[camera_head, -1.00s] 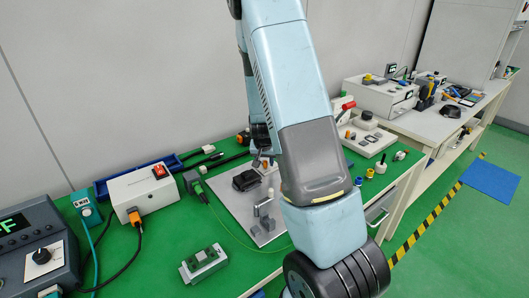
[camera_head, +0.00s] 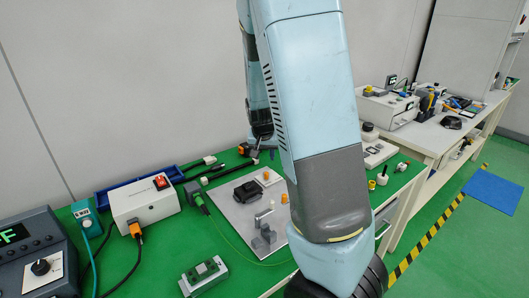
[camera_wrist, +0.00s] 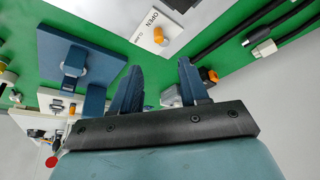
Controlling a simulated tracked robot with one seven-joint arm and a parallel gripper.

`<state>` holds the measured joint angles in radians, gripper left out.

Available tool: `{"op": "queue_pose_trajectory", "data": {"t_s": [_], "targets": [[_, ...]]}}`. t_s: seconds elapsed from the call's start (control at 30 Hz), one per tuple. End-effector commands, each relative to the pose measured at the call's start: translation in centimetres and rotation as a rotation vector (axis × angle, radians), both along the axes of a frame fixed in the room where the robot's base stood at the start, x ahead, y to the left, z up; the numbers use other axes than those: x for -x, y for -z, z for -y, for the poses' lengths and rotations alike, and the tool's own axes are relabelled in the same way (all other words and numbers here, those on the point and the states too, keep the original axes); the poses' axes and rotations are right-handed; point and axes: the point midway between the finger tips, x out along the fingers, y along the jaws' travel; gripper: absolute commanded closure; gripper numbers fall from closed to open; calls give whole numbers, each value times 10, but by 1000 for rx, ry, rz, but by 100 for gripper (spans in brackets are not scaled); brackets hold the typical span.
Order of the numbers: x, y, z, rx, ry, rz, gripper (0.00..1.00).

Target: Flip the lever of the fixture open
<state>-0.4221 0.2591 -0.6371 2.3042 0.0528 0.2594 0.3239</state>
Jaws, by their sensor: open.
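A pale plate (camera_head: 240,212) on the green bench bears grey blocks (camera_head: 265,238), a black part (camera_head: 248,190) and an orange knob (camera_head: 266,175). I cannot tell for certain which part is the fixture's lever. My gripper (camera_wrist: 160,76) is open, its two dark blue fingers apart with nothing visible between them.
A blue plate with a raised bracket (camera_wrist: 72,60) and a red ball (camera_wrist: 52,161) show at the wrist view's left. A white switch box (camera_head: 146,200), a green-and-grey block (camera_head: 204,276) and cables stand left of the plate. A white bench (camera_head: 425,135) stands at right.

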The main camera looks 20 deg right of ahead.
Motion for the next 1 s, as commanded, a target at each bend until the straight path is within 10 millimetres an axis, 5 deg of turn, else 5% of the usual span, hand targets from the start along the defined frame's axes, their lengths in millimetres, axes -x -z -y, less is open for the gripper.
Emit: {"op": "queue_pose_trajectory", "data": {"t_s": [0.8, 1.0], "targets": [[4, -11, -2, -2, -1, 0, 56], [17, -30, -12, -47, -31, 2, 56]]}}
